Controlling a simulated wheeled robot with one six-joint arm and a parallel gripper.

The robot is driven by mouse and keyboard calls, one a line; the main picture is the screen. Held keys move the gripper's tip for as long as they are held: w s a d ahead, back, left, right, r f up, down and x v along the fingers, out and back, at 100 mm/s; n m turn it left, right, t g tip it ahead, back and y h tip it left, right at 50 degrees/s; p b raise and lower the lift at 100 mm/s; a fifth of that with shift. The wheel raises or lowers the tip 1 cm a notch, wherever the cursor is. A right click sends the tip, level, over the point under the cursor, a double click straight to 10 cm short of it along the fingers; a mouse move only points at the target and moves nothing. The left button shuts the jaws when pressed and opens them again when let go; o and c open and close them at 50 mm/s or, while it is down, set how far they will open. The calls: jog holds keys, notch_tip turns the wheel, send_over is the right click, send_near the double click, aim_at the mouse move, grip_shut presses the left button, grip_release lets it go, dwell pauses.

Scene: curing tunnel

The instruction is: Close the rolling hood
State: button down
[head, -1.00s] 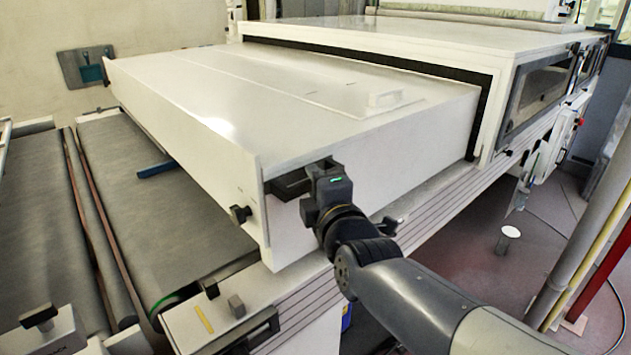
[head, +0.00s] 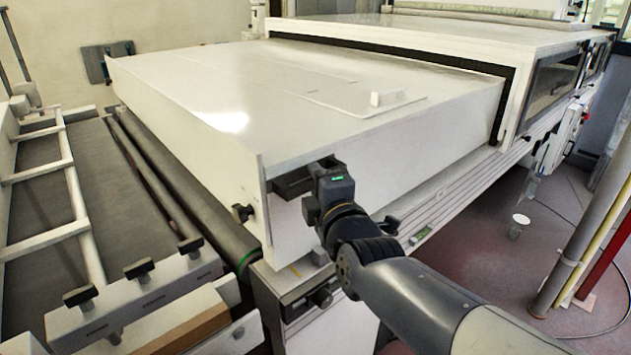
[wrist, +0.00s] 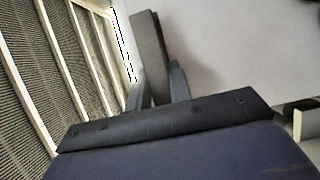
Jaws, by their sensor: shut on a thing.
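The rolling hood (head: 230,95) is a long white box with a flat top, on the side of the larger white tunnel housing (head: 420,38). Its near end wall carries a dark handle (head: 290,184) near the top corner. My gripper (head: 318,178) is shut on this handle at the hood's near corner. In the wrist view, the dark handle bar (wrist: 150,55) stands between my fingers (wrist: 158,85) against the white hood wall (wrist: 230,50). The fingertips are partly hidden in the head view.
A conveyor belt (head: 95,165) and a white ladder-like frame (head: 75,190) lie to the left. A dark roller (head: 175,180) runs beside the hood. Poles (head: 590,215) and a small white-topped post (head: 520,220) stand on the reddish floor at right.

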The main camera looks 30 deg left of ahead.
jog(key=shift+s+a+f, duration=0.1)
jog(key=shift+f, duration=0.05)
jog(key=c, duration=1.5)
grip_release()
jog(key=shift+s, duration=0.2)
jog(key=shift+o, duration=1.1)
jog(key=shift+w, duration=0.1)
jog(key=v, duration=1)
jog(key=shift+s+d, duration=0.25)
jog(key=shift+s, duration=0.05)
jog(key=shift+x, duration=5.4)
jog(key=shift+d, duration=0.15)
